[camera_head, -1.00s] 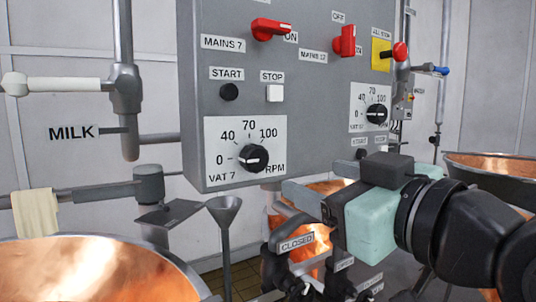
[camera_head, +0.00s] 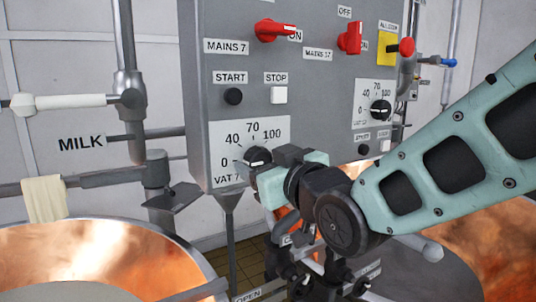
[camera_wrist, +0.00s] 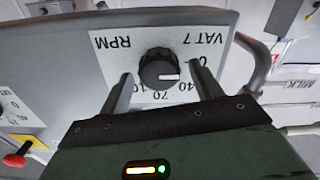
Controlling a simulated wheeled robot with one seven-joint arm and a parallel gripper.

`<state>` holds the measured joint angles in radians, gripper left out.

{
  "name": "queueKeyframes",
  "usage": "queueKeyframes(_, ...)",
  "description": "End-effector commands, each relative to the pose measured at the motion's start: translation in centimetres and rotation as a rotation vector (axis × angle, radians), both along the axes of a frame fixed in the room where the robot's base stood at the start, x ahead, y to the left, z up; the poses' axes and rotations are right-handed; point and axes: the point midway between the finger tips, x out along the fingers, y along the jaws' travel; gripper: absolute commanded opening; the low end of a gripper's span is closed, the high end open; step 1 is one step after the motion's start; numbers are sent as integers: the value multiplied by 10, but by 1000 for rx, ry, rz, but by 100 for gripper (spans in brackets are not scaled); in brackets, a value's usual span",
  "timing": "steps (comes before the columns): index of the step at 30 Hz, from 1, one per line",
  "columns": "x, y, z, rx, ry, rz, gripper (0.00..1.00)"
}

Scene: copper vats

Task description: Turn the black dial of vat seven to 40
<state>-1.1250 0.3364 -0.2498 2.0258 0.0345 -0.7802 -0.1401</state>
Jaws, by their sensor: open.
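The black dial of vat seven (camera_head: 258,155) is on the white scale plate (camera_head: 225,145) at the lower left of the grey panel, partly hidden by my gripper. My gripper (camera_wrist: 163,76) is open, with one finger on each side of the dial and a gap visible at both sides. Contact cannot be seen. In the head view my gripper (camera_head: 268,182) is right at the dial.
Above the dial are a black start button (camera_head: 233,96), a white stop button (camera_head: 279,95) and a red mains switch (camera_head: 274,31). A second dial (camera_head: 380,110) is to the right. A copper vat (camera_head: 95,262) stands at lower left. Pipes and a funnel are below the panel.

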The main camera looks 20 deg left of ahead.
Motion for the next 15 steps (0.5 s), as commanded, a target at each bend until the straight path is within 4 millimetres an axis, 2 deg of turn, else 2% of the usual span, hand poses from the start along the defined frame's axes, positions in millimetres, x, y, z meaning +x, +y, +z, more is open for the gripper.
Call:
queueKeyframes(10, 3, 3, 0, 0, 0, 0, 65)
queueKeyframes(11, 3, 3, 0, 0, 0, 0, 59)
queueKeyframes(15, 3, 3, 0, 0, 0, 0, 20)
